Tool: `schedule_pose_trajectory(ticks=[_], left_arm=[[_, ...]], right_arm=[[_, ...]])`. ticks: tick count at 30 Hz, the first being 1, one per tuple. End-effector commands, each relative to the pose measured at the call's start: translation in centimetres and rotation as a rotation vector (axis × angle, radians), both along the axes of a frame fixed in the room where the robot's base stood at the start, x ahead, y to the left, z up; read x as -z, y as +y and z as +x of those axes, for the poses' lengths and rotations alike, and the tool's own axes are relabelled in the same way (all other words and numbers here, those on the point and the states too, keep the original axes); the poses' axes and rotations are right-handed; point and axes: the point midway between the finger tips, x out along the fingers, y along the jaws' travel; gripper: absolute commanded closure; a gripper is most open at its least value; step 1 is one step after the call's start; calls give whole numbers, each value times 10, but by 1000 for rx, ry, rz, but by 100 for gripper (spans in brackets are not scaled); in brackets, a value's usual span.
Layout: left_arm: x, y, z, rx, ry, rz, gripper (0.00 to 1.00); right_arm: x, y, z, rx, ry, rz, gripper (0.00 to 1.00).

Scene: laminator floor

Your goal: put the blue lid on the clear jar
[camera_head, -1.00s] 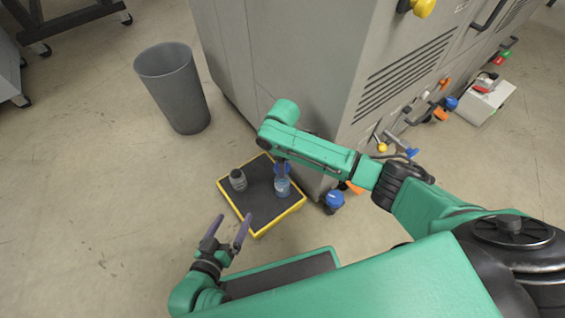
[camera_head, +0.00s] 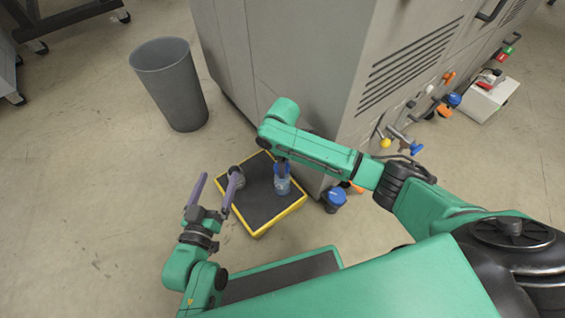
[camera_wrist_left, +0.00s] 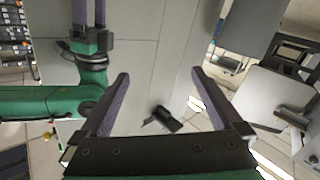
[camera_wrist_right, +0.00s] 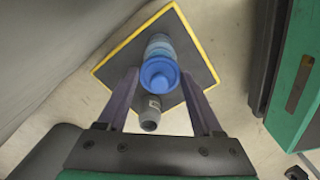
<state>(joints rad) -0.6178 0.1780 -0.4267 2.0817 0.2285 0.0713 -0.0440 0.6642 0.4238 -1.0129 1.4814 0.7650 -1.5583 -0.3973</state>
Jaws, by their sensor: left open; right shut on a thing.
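The blue lid (camera_head: 282,170) is at the top of the clear jar (camera_head: 283,187), on the right part of the mat. My right gripper (camera_wrist_right: 158,74) is shut on the lid (camera_wrist_right: 160,76), pointing down from above. The bluish clear jar (camera_wrist_right: 159,46) shows partly behind the lid in the right wrist view. The lid lines up roughly with the jar; whether it is seated or just above, I cannot tell. My left gripper (camera_head: 213,182) is open and empty, left of the mat in the head view; its spread fingers also show in the left wrist view (camera_wrist_left: 160,85).
A yellow-edged dark mat (camera_head: 258,215) lies beside the grey machine (camera_head: 290,60). A grey container (camera_wrist_right: 150,113) stands on it, partly behind my left finger in the head view. A blue-topped dark item (camera_head: 334,198) is by the machine's corner. A grey bin (camera_head: 172,85) stands at left.

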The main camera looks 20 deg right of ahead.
Motion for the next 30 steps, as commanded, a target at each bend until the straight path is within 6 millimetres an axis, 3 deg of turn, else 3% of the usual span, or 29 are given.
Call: schedule_pose_trajectory(ticks=[15, 30], left_arm=[[-57, 5, 29, -30, -190, -32, 0], [-116, 10, 46, -56, -364, -61, 0]], right_arm=[[12, 0, 0, 0, 0, 0, 86], [26, 0, 0, 0, 0, 0, 86]])
